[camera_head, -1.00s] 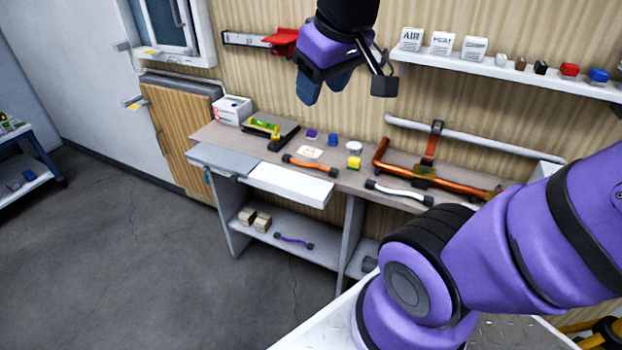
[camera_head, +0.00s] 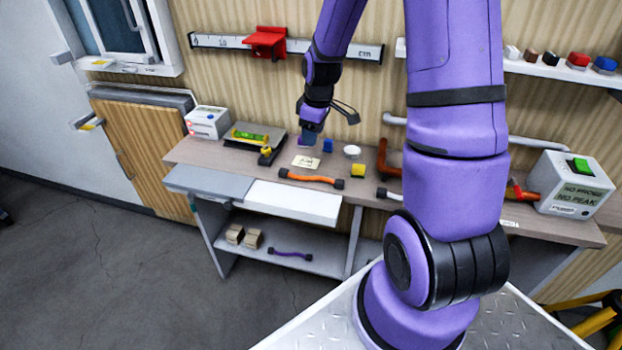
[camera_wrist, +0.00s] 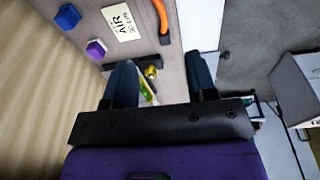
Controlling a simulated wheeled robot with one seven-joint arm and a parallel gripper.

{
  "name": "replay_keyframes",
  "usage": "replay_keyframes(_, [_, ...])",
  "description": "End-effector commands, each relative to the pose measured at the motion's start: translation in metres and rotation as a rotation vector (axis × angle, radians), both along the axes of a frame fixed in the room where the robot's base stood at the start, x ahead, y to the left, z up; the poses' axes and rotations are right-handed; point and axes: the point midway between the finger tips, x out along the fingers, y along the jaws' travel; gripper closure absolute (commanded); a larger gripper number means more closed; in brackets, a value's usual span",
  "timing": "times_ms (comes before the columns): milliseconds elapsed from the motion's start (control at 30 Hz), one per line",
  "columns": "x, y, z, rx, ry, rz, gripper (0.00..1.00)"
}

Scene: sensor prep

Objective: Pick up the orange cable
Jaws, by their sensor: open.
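The orange cable (camera_head: 310,179), with dark ends, lies on the workbench just behind the open white drawer's front edge. In the wrist view part of the orange cable (camera_wrist: 160,14) shows at the top, with a dark end below it. My gripper (camera_head: 308,139) hangs over the back of the bench, beyond the cable and apart from it. In the wrist view my gripper (camera_wrist: 162,78) has its two fingers spread wide, with nothing held between them. The cable's other end is cut off at the top of that view.
An AIR card (camera_wrist: 121,20), a purple block (camera_wrist: 96,49) and a blue block (camera_wrist: 68,16) lie near the cable. A green level (camera_head: 251,137) sits left. My arm hides part of the bench.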

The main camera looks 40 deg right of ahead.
Motion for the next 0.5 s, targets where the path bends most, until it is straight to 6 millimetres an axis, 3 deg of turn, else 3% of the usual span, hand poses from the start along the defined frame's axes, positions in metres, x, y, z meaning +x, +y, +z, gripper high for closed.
replay_keyframes(33, [0.002,-0.005,-0.016,0.009,0.013,0.013,0.48])
replay_keyframes(133, [0.005,-0.012,-0.038,0.019,0.022,0.042,0.48])
replay_keyframes(500, [0.009,-0.017,-0.081,0.030,0.029,0.073,0.48])
